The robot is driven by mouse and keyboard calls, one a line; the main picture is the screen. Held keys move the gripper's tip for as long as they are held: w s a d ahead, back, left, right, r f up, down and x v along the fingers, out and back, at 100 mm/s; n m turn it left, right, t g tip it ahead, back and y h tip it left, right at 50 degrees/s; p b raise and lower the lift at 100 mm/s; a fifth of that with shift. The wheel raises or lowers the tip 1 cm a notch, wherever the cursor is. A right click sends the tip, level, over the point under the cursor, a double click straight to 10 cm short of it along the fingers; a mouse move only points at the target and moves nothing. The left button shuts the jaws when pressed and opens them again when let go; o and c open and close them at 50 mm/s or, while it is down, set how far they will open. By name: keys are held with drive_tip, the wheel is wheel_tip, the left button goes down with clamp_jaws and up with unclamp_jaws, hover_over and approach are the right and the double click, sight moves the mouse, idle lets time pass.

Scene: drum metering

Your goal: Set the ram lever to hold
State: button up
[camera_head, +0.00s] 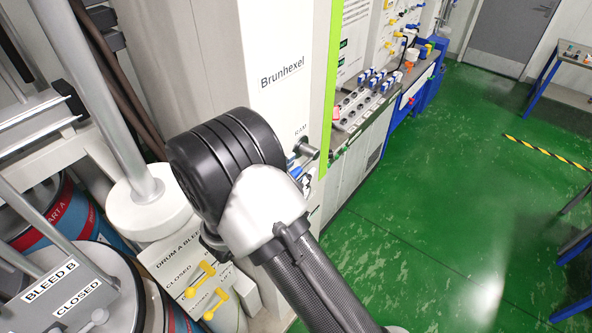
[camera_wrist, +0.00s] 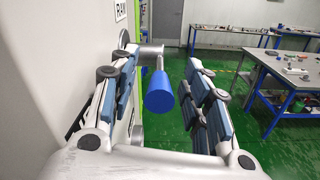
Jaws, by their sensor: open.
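The ram lever has a blue cylindrical grip (camera_wrist: 159,92) on a grey metal arm (camera_wrist: 150,53), which comes off the pale panel at the left of the wrist view. The RAM label (camera_wrist: 121,10) is above and left of it. My gripper (camera_wrist: 162,58) is open, with one padded finger on each side of the blue grip. Gaps show on both sides, so neither finger appears to touch it. In the head view the grey lever hub (camera_head: 306,150) shows below the RAM lettering. My wrist hides most of the lever and gripper there. Position markings around the lever are not readable.
The Brunhexel cabinet (camera_head: 285,95) stands directly behind my wrist. Drums and the yellow-handled bleed panel (camera_head: 195,275) are at lower left. A bench with fittings (camera_head: 375,100) lies beyond the cabinet. Green floor (camera_head: 440,190) is open at right; worktables (camera_wrist: 285,70) stand farther off.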

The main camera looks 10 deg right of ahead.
drive_tip(key=shift+c, duration=0.6)
clamp_jaws()
